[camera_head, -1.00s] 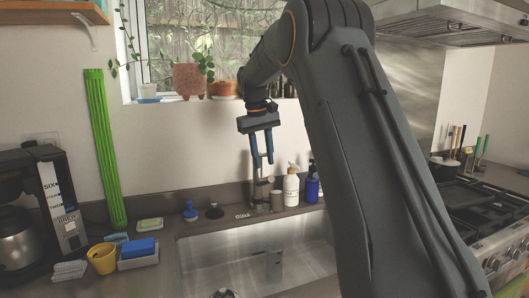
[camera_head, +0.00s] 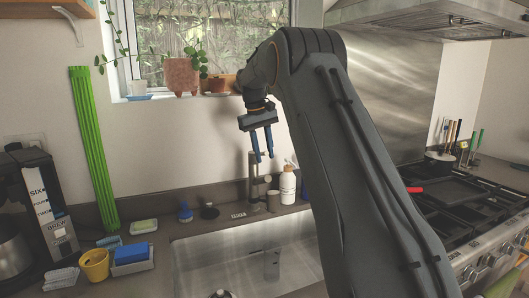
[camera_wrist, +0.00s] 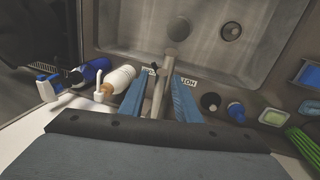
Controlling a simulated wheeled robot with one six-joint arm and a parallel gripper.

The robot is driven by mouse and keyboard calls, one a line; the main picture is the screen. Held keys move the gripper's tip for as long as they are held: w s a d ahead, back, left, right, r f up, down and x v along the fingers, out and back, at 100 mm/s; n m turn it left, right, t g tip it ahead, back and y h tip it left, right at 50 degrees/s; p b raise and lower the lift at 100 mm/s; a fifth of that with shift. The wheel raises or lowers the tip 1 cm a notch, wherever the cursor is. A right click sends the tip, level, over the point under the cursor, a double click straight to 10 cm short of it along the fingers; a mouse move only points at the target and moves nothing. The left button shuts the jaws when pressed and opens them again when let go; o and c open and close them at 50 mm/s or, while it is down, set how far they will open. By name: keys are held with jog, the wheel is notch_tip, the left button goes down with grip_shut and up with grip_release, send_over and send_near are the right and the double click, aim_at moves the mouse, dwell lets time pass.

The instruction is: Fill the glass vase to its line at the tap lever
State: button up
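My gripper (camera_head: 264,159) is open and empty, its two blue fingers pointing down near the top of the metal tap (camera_head: 253,182). In the wrist view the tap (camera_wrist: 158,92) shows between the open fingers, its spout reaching over the sink; contact cannot be told. A small dark part beside the tap may be its lever.
A blue-topped item (camera_head: 185,212) and dark round item (camera_head: 209,211) stand left. Potted plants (camera_head: 181,76) line the sill above. The stove (camera_head: 465,205) is at right.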

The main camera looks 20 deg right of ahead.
jog(key=shift+f, duration=0.4)
grip_shut()
jog(key=shift+r, duration=0.1)
jog(key=shift+w+r+g+p, duration=0.2)
jog(key=shift+r+g+p, duration=0.4)
jog(key=shift+p, duration=0.65)
grip_release()
jog(key=shift+f, duration=0.1)
